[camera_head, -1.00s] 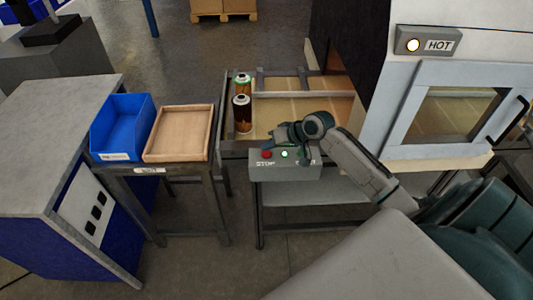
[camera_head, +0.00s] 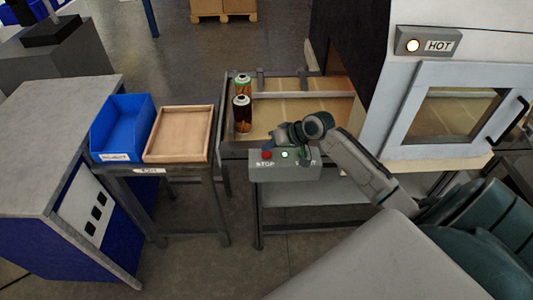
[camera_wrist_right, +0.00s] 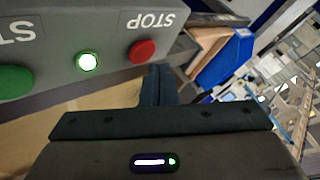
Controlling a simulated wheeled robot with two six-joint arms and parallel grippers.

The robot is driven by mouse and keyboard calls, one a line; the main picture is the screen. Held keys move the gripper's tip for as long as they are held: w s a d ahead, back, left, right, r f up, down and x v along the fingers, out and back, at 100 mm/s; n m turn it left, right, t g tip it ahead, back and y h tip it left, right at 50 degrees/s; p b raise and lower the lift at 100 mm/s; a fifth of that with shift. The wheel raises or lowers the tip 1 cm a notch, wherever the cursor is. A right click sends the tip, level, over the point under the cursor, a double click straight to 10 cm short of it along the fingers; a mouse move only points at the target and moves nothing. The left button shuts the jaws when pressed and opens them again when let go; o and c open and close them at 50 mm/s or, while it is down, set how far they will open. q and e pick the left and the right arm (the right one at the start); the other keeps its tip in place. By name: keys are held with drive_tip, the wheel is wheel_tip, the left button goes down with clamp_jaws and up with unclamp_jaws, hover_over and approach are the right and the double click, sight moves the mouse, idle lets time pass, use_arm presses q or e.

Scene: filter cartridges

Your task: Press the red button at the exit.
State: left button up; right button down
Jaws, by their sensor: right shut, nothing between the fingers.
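The red button (camera_head: 267,155) sits above the word STOP on the grey control box (camera_head: 275,172), at the near edge of the conveyor. It also shows in the right wrist view (camera_wrist_right: 142,51), uncovered, beside a lit green lamp (camera_wrist_right: 87,62). My right gripper (camera_head: 274,135) is just behind and above the box, over the conveyor edge. Its fingers (camera_wrist_right: 157,84) are closed together and empty, close to the red button but apart from it. My wrist partly hides the right label of the box in the head view. My left gripper is not in view.
Two cartridges stand on the conveyor: a dark one (camera_head: 242,115) and a green-topped one (camera_head: 243,86). A blue bin (camera_head: 119,110) and a wooden tray (camera_head: 150,157) are on a stand to the left. The oven (camera_head: 390,115) with its HOT sign rises at right.

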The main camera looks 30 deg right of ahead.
sight(270, 155)
drive_tip(key=shift+f, duration=0.1)
idle(0.6)
drive_tip(key=shift+f, duration=0.35)
drive_tip(key=shift+f, duration=0.45)
idle(0.5)
idle(0.3)
drive_tip(key=shift+r+p, duration=0.85)
drive_tip(key=shift+r, duration=0.1)
wheel_tip(270, 155, up, 5)
drive_tip(key=p, duration=0.5)
